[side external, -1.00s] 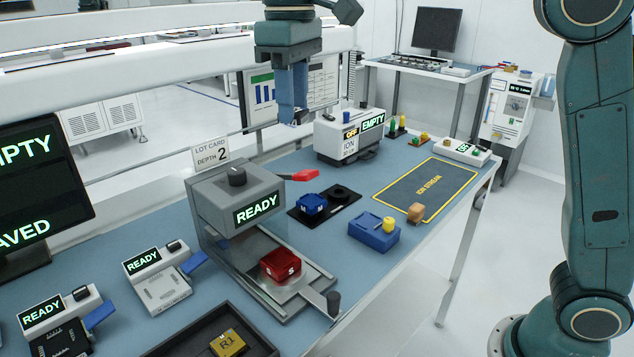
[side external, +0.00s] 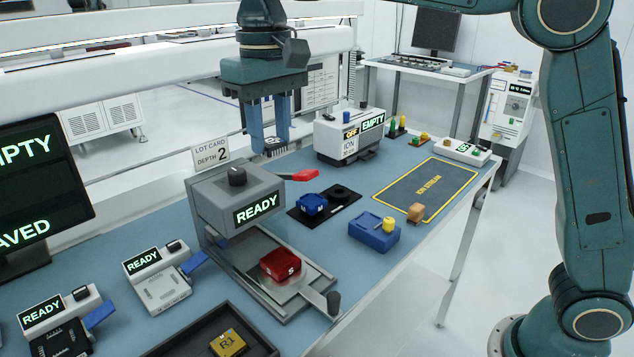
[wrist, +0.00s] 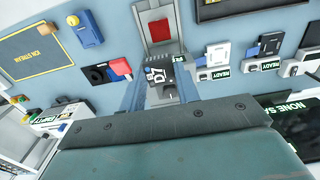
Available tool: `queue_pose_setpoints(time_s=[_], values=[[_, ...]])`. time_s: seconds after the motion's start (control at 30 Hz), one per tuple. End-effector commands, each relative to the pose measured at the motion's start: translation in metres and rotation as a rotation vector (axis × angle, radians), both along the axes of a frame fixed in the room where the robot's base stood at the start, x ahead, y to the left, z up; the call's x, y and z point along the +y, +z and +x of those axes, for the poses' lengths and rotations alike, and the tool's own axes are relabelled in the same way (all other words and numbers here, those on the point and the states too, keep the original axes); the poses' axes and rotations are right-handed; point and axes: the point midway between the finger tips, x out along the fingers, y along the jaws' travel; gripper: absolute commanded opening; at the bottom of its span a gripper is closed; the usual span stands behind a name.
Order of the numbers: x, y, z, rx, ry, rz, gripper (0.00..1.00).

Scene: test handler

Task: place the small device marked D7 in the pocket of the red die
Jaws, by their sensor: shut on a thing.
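My gripper (side external: 269,142) is in the air behind the grey press, its two blue fingers pointing down. It is shut on a small dark device (side external: 275,147). In the wrist view the device (wrist: 158,76) shows a white mark that looks like D7, between the fingers. The red die (side external: 281,267) sits on the pulled-out metal slide of the press (side external: 236,200), whose display reads READY. In the wrist view the red die (wrist: 160,30) lies beyond the device, apart from it. I cannot make out its pocket.
A red lever (side external: 303,175) sticks out from the press, and a lot card (side external: 210,153) stands behind it. A blue die (side external: 312,204) sits on a black plate to the right. A dark tray (side external: 180,345) holds a yellow block marked R1 (side external: 228,342). READY sockets stand at left.

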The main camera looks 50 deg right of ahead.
Motion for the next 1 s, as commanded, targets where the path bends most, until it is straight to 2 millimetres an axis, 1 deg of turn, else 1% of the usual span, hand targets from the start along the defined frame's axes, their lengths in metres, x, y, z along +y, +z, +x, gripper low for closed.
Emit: queue_pose_setpoints(time_s=[0.13,0.43,0.57,0.67,0.77,1.0], values=[[0.000,-0.009,0.000,-0.001,0.001,0.000,0.12],[0.000,-0.014,0.000,-0.001,0.001,0.000,0.12],[0.000,-0.024,0.000,0.001,0.001,0.000,0.12],[0.000,-0.036,-0.001,0.002,0.001,-0.001,0.12],[0.000,-0.054,-0.001,0.002,0.001,-0.001,0.12],[0.000,-0.099,-0.001,0.003,0.001,-0.001,0.12]])
